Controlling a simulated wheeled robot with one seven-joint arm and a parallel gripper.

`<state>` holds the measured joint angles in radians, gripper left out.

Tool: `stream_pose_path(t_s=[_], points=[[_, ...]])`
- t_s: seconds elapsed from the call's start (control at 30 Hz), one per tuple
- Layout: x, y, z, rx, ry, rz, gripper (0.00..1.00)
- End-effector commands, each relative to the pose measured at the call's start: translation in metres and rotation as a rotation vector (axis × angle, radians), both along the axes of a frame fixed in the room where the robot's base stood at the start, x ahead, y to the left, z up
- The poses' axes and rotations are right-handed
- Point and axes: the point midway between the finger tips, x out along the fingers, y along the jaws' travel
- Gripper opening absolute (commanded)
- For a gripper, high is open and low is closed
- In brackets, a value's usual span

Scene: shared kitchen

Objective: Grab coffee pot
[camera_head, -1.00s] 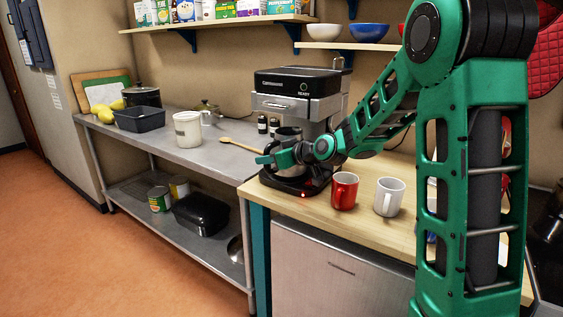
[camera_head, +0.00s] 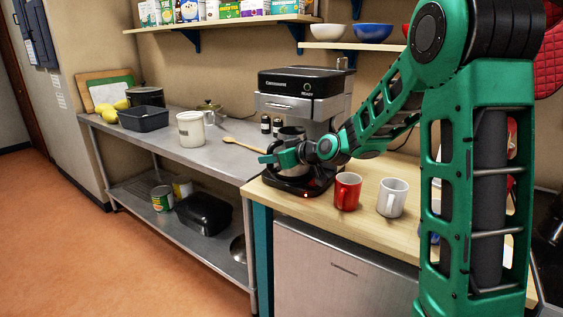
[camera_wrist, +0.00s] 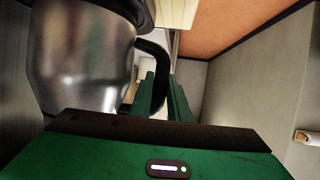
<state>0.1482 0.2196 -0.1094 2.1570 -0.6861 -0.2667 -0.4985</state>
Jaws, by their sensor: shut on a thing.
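The coffee pot (camera_head: 291,135) is a silvery metal pot standing in the coffee maker (camera_head: 303,104), over its dark base. It also shows large at the left of the wrist view (camera_wrist: 80,60), with a black rim and a black curved handle (camera_wrist: 158,70). My gripper (camera_head: 272,158) reaches in front of the coffee maker from the right. In the wrist view its green fingers (camera_wrist: 160,98) are on both sides of the handle and shut on it. My gripper hides part of the pot in the head view.
A red mug (camera_head: 347,191) and a white mug (camera_head: 392,197) stand on the wooden counter right of the coffee maker. A shelf with bowls (camera_head: 372,45) hangs above.

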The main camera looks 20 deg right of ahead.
Motion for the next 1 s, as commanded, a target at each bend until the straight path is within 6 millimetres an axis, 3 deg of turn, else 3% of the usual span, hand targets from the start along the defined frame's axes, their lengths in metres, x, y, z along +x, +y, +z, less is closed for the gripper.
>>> stream_pose_path(t_s=[0.37,0.77,1.0], points=[[0.0,0.0,0.006,-0.001,-0.004,0.0,0.0],[0.0,0.0,0.035,-0.001,-0.005,0.001,0.0],[-0.015,0.021,0.036,0.0,-0.001,0.002,0.0]])
